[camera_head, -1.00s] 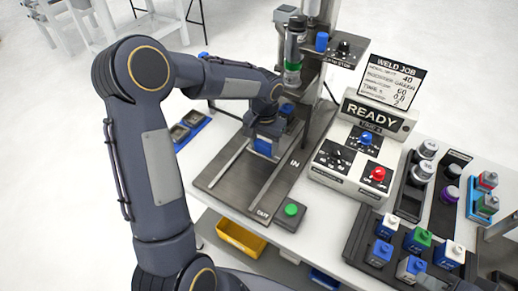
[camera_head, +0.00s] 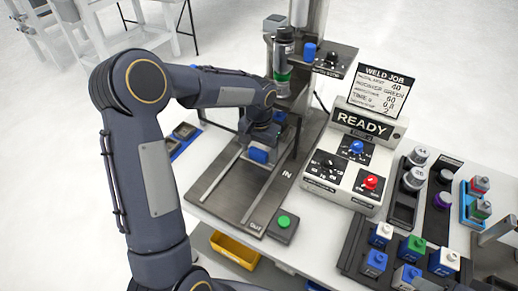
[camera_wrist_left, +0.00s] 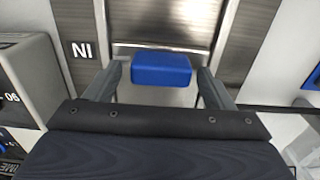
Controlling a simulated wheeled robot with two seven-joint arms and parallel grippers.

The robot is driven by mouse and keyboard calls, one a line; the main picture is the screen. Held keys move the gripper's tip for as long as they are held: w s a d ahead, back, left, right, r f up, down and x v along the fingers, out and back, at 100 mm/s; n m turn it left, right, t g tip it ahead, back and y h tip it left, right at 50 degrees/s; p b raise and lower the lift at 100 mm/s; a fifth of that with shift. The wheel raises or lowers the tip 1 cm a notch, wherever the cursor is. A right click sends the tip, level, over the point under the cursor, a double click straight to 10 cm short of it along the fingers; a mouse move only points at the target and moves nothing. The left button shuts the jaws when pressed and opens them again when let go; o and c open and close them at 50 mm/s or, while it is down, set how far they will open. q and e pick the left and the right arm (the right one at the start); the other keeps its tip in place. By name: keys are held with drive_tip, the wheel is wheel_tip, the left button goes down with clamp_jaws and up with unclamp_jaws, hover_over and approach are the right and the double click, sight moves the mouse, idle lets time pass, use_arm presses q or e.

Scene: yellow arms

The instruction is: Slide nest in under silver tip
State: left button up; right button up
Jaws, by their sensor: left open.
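The nest's blue block (camera_head: 259,155) sits between two pale rails on a dark slide plate (camera_head: 213,187), below and left of the weld head in the head view. The weld head (camera_head: 283,72) has a green band; its silver tip is hard to make out behind my arm. My left gripper (camera_wrist_left: 160,76) is open, with one finger on each side of the blue block (camera_wrist_left: 161,66). Small gaps show between block and fingers in the left wrist view. In the head view my gripper (camera_head: 261,137) hides the rest of the nest. My right gripper is not in view.
A green button (camera_head: 284,222) stands beside the slide's OUT end. A control box (camera_head: 352,165) reading READY stands to the right of the slide. Black racks (camera_head: 350,253) with coloured blocks lie at front right. A yellow bin (camera_head: 235,250) is below the table edge.

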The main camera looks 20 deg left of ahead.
use_arm(q)
wheel_tip(320, 180, up, 7)
drive_tip(key=shift+f, duration=0.15)
drive_tip(key=shift+r, duration=0.55)
drive_tip(key=shift+s+r, duration=0.1)
drive_tip(key=shift+s, duration=0.05)
drive_tip(key=s+r+n+t+h, duration=0.1)
drive_tip(key=s+r, duration=0.2)
drive_tip(key=s, duration=0.4)
drive_tip(key=s+r+t+h, duration=0.1)
drive_tip(key=s+r+t, duration=0.15)
drive_tip(key=s, duration=0.45)
drive_tip(key=s+d+f+t+h, duration=0.1)
drive_tip(key=s, duration=0.5)
drive_tip(key=s+d+f+n+t, duration=0.1)
drive_tip(key=s+d+f, duration=0.1)
drive_tip(key=s, duration=0.4)
drive_tip(key=shift+d+n+h, duration=0.2)
drive_tip(key=shift+n+h, duration=0.1)
drive_tip(key=shift+h, duration=0.1)
